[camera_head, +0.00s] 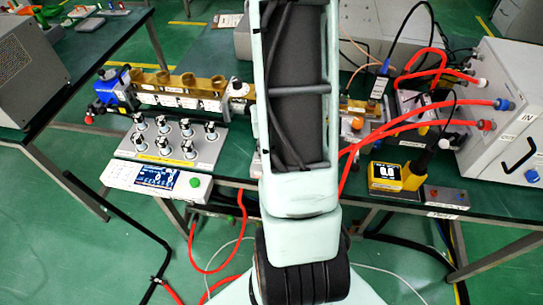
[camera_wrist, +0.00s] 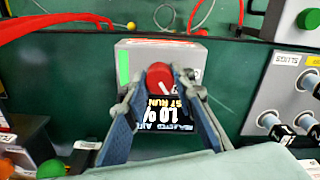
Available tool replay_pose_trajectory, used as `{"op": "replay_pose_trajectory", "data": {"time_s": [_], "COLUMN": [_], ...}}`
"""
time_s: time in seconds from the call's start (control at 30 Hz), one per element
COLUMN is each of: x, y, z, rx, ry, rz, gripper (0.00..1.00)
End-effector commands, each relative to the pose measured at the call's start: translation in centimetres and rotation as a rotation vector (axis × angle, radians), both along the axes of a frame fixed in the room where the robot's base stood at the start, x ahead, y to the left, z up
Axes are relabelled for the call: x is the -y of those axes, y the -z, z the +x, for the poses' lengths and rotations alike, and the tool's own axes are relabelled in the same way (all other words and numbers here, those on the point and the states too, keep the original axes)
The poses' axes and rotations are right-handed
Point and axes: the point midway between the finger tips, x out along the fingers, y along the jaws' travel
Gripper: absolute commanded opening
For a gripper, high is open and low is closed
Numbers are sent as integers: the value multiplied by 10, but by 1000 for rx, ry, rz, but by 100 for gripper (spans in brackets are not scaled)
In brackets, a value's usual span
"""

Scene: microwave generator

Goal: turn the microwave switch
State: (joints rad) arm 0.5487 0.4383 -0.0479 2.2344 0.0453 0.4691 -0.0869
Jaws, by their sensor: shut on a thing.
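The microwave switch is a red round knob (camera_wrist: 160,76) with a pale mark, on the front of a grey box (camera_wrist: 194,55) in the wrist view. A dark display (camera_wrist: 165,115) by the knob shows "10%" and "RUN" upside down. A green strip (camera_wrist: 123,67) is on the box's left side. My gripper (camera_wrist: 154,79) has a finger on each side of the knob and is shut on it. In the head view my arm hides the gripper, the knob and most of this box.
In the head view a panel of several knobs (camera_head: 178,160) and a white display unit (camera_head: 133,180) stand left of my arm. A yellow meter (camera_head: 385,184) and a large grey cabinet (camera_head: 492,150) stand to the right. Red hoses (camera_head: 418,126) cross the table and hang below its edge.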

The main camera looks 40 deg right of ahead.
Motion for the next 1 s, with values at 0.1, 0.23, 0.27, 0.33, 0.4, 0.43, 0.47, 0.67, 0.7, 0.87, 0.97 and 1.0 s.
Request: {"op": "replay_pose_trajectory", "data": {"time_s": [0.1,0.23,0.27,0.33,0.4,0.43,0.47,0.67,0.7,0.87,0.97,1.0], "x": [0,-1,-1,-1,-1,-1,-1,-1,-1,-1,0,0], "y": [0,0,0,0,0,0,0,0,0,0,0,0], "z": [-1,-1,-1,-1,-1,-1,-1,-1,-1,-1,-1,0], "rx": [-2,-2,-2,-2,-2,-3,-3,-3,-3,-2,-2,-1], "ry": [38,61,64,70,74,74,75,75,74,74,73,73], "rz": [1,1,1,1,1,2,2,2,2,1,1,1], "gripper": [0,0,0,0,0,0,0,0,0,41,41,41]}}
